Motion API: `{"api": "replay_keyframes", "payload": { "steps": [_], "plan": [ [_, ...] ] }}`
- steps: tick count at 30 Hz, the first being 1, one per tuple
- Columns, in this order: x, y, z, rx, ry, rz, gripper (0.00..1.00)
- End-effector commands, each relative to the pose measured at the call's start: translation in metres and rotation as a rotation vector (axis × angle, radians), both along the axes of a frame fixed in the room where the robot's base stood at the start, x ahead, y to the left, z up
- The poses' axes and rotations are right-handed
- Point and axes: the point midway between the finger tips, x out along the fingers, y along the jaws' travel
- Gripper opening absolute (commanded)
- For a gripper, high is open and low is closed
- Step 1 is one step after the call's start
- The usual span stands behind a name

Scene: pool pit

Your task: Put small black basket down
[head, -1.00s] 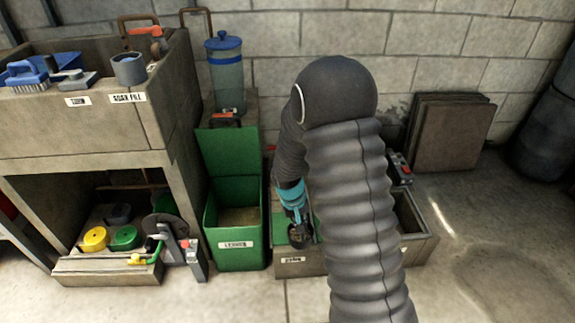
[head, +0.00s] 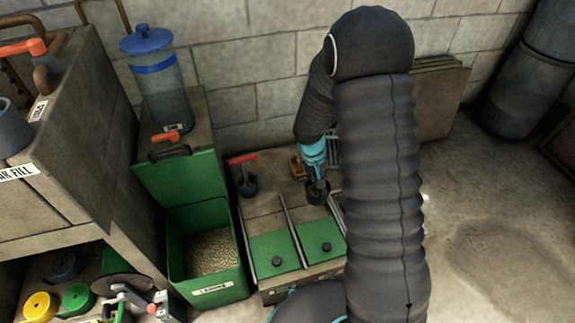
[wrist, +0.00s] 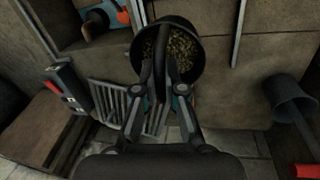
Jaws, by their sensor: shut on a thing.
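My gripper (head: 318,184) is shut on the handle of the small black basket (head: 317,195). In the wrist view the basket (wrist: 190,30) hangs upright at the fingertips (wrist: 160,80), with brownish grains inside. In the head view it appears over the grey-brown top of the low bin, behind the green lids (head: 275,255). I cannot tell whether its bottom touches the surface. My arm hides the right part of the bin.
A dark cup with a red-handled tool (head: 247,182) stands left of the basket. A metal grate (wrist: 120,105) and a switch box (wrist: 68,88) are near the gripper. An open green bin (head: 207,285) holds grain. Open floor (head: 500,240) lies to the right.

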Motion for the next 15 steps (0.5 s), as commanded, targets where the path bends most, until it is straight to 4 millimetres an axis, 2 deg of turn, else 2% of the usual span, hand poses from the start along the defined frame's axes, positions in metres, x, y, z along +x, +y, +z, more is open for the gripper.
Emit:
{"api": "replay_keyframes", "payload": {
  "steps": [5,15],
  "plan": [
    [0.033,0.004,0.003,0.009,0.000,0.174,0.00],
    [0.105,0.013,0.022,0.012,0.000,0.610,0.00]
  ]
}}
